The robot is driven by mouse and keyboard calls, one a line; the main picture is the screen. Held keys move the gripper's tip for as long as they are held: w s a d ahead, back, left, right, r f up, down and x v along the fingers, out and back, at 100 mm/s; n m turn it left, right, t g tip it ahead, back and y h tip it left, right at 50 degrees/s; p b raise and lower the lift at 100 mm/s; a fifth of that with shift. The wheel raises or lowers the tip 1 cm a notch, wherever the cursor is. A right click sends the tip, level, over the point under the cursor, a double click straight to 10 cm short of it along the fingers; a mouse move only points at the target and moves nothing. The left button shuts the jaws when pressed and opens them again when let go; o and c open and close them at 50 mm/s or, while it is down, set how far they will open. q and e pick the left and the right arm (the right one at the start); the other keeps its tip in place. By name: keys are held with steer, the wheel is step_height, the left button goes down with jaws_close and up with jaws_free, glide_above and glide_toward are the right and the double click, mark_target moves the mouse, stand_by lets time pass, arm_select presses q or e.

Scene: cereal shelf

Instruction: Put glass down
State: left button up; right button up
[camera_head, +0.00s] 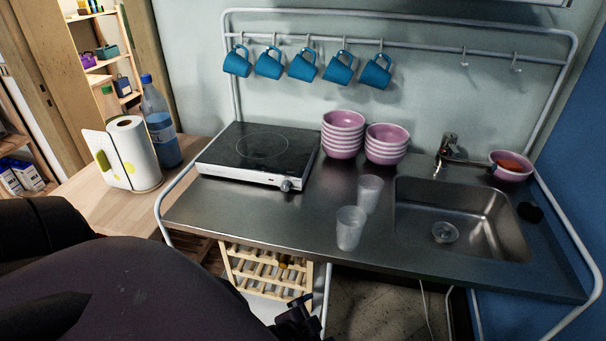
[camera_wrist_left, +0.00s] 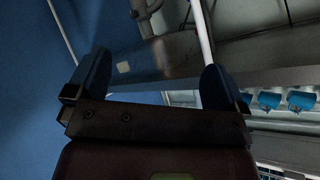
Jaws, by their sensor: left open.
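Two clear, frosted-looking glasses stand upright on the steel counter (camera_head: 240,212), left of the sink. The front glass (camera_head: 349,229) is near the counter's front edge. The rear glass (camera_head: 370,192) is just behind it, to the right. My left arm crosses the lower left of the head view, and part of its gripper shows at the bottom edge, below and in front of the counter. In the left wrist view my left gripper (camera_wrist_left: 155,74) is open, with nothing between its fingers. My right gripper is in neither view.
A hotplate (camera_head: 262,148), two stacks of pink bowls (camera_head: 343,135) and a sink (camera_head: 475,215) with a bowl (camera_head: 511,168) beside it occupy the counter. Blue mugs (camera_head: 304,65) hang from a rail. A paper roll (camera_head: 134,155) and bottle (camera_head: 160,130) stand at left.

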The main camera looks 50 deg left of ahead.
arm_select(q)
steer(key=s+n, duration=0.1)
steer(key=n, duration=0.1)
steer(key=s+a+n, duration=0.1)
steer(key=n, duration=0.1)
steer(key=shift+s+a+n+t+h, duration=0.2)
steer(key=shift+n+t+h, duration=0.1)
steer(key=shift+n+h, duration=0.1)
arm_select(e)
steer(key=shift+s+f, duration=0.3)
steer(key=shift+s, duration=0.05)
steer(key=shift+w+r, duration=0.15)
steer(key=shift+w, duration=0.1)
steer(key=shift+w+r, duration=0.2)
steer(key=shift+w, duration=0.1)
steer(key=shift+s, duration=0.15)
arm_select(q)
steer(key=shift+f, duration=0.1)
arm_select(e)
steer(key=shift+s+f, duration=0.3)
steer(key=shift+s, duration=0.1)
arm_select(q)
steer(key=shift+c, duration=0.3)
